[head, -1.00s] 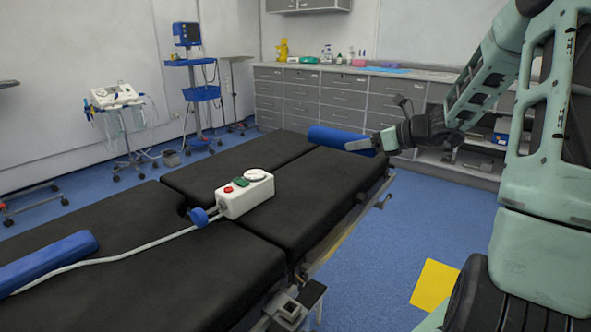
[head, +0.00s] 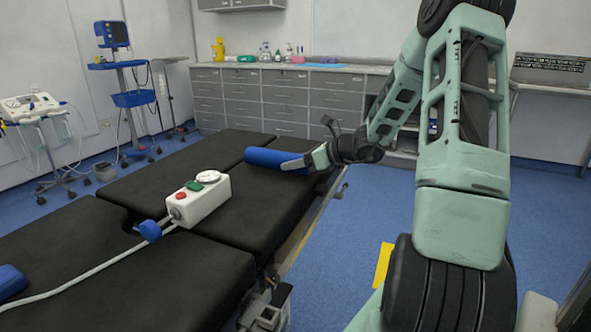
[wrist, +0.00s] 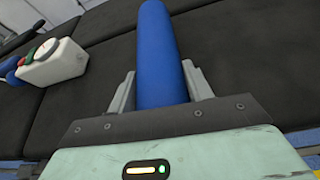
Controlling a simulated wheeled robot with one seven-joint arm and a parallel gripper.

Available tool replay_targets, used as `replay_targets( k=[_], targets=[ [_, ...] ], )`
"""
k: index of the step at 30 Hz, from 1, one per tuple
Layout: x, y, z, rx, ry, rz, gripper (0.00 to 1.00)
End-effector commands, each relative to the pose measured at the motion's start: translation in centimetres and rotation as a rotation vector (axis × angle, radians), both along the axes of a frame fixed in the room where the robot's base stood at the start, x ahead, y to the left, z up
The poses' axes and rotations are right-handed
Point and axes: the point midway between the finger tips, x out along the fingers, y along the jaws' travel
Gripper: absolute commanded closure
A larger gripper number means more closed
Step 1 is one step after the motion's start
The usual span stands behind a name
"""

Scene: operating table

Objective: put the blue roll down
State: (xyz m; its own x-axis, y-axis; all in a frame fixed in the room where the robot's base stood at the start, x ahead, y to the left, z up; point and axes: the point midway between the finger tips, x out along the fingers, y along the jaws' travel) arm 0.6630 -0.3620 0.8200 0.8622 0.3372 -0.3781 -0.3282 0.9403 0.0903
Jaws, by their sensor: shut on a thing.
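The blue roll (head: 274,159) is at the far right section of the black operating table (head: 150,185). My gripper (head: 301,163) is shut on the roll near its right end, by the table's right edge. In the wrist view the roll (wrist: 157,50) runs away from me between the two grey fingers of my gripper (wrist: 160,92), over the black padding. I cannot tell whether the roll touches the padding or is held just above it.
A white box with a red button (head: 200,200) sits mid-table, its cable trailing to the near left. A second blue roll (head: 10,280) lies at the left edge. Black padding around the held roll is clear. Grey cabinets (head: 265,100) stand behind.

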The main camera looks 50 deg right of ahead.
Motion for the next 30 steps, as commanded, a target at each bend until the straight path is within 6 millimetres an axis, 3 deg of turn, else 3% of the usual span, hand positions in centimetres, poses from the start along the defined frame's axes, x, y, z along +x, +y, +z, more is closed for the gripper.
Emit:
replay_targets(
  k=[3,14,15,16,27,30],
  targets=[
    [0.0,0.0,-1.3,0.002,0.000,-0.001,0.77],
    [0.0,0.0,-1.6,0.000,-0.001,0.000,0.77],
    [0.0,0.0,-1.5,0.000,0.000,0.000,0.39],
    [0.0,0.0,-1.5,0.000,0.000,0.000,0.30],
    [0.0,0.0,-0.9,-0.001,0.000,-0.001,0.28],
    [-1.0,-0.5,-0.6,-0.002,0.000,-0.002,0.28]
  ],
)
